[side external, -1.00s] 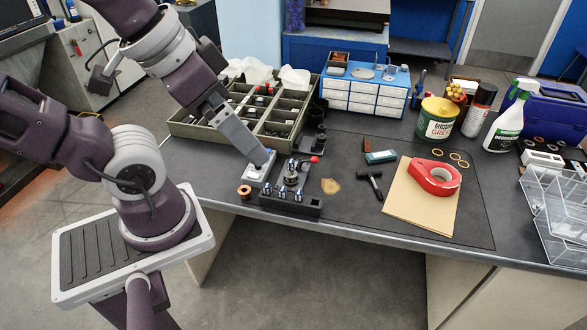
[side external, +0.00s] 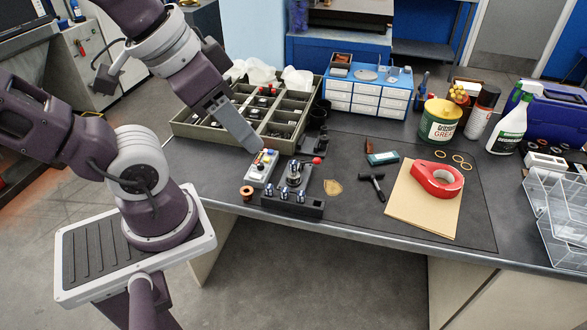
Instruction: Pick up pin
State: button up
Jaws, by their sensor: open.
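A small white block (side external: 260,170) stands near the table's front edge. Several small coloured bits, among them yellow, blue and red, show on its top; they may be pins, but they are too small to tell apart. My gripper (side external: 257,147) is just above the block's far end, pointing down and to the right. I see it nearly edge-on, with its jaws open and nothing visible in them. Whether it touches any of the coloured bits is unclear.
A dark fixture (side external: 292,201) with several metal posts and a red knob (side external: 317,160) stands close on the right. A copper-coloured ring (side external: 247,193) lies at the front left. The compartment tray (side external: 190,130) is behind. A black hammer-like tool (side external: 373,184) lies farther right.

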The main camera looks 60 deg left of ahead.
jog(key=w+a+f+n+g, duration=0.25)
jog(key=w+a, duration=0.25)
jog(key=w, duration=0.6)
jog(key=n+g, duration=0.3)
jog(key=n, duration=0.4)
send_over(294, 162)
jog(key=shift+m, duration=0.25)
jog(key=f, duration=2.2)
jog(key=shift+s, duration=0.4)
jog(key=f, duration=0.6)
jog(key=shift+w+a+f, duration=0.1)
jog(key=shift+w+f, duration=0.15)
jog(key=shift+w, duration=0.15)
jog(key=shift+f, duration=0.35)
grip_shut()
